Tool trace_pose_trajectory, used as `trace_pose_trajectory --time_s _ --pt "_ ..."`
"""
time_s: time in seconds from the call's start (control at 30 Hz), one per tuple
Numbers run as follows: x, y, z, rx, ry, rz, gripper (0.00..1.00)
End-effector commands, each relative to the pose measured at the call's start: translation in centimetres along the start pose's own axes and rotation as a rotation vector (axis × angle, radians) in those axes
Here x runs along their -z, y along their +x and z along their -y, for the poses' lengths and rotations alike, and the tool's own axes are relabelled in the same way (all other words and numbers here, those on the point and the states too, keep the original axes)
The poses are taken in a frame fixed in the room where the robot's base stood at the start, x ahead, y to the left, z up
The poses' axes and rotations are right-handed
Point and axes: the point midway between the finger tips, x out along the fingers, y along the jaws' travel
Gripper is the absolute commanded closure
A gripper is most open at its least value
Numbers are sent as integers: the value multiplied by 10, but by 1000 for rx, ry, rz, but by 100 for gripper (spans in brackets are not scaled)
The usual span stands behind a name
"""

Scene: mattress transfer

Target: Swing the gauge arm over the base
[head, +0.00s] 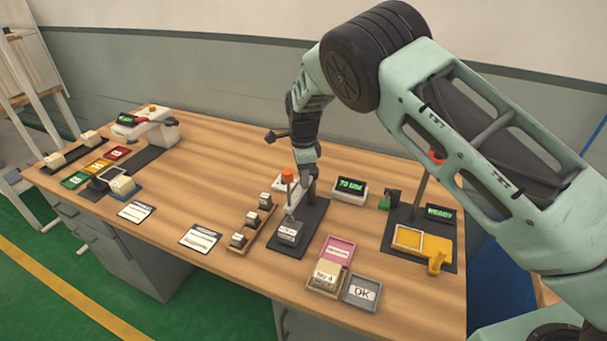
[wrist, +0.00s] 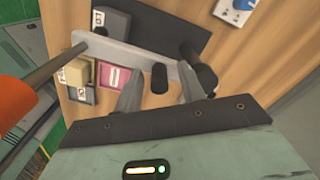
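The gauge stands on a dark base plate (head: 308,222) on the workbench, with an orange knob (head: 288,175) on top. In the wrist view, the light grey gauge arm (wrist: 115,52) runs across below the gripper, with a black peg (wrist: 160,78) standing from it. The dark base (wrist: 168,22) lies partly under and beyond the arm. A grey block (wrist: 112,22) sits on the base. My gripper (head: 303,172) is above the gauge. Its fingers (wrist: 159,85) are apart, with the peg between them; whether they touch it cannot be told. The orange knob (wrist: 15,100) is at the left.
A small display (head: 350,190) stands right of the gauge. A rail with several blocks (head: 250,228) is to its left. Pink (head: 341,249) and grey (head: 361,291) trays lie in front. A yellow fixture (head: 430,243) is at the right. The bench between the cards and the back is clear.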

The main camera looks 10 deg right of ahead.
Motion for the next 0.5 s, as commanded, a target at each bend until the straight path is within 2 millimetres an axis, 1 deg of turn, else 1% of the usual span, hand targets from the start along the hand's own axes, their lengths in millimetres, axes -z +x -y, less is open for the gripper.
trace_pose_trajectory --time_s 0.17,0.27,0.37,0.5 --pt "0 -2 0 0 0 -1 60" --pt "0 -12 1 3 0 0 60" --pt "0 -28 1 4 1 1 60" --pt "0 -60 1 5 -1 2 60"
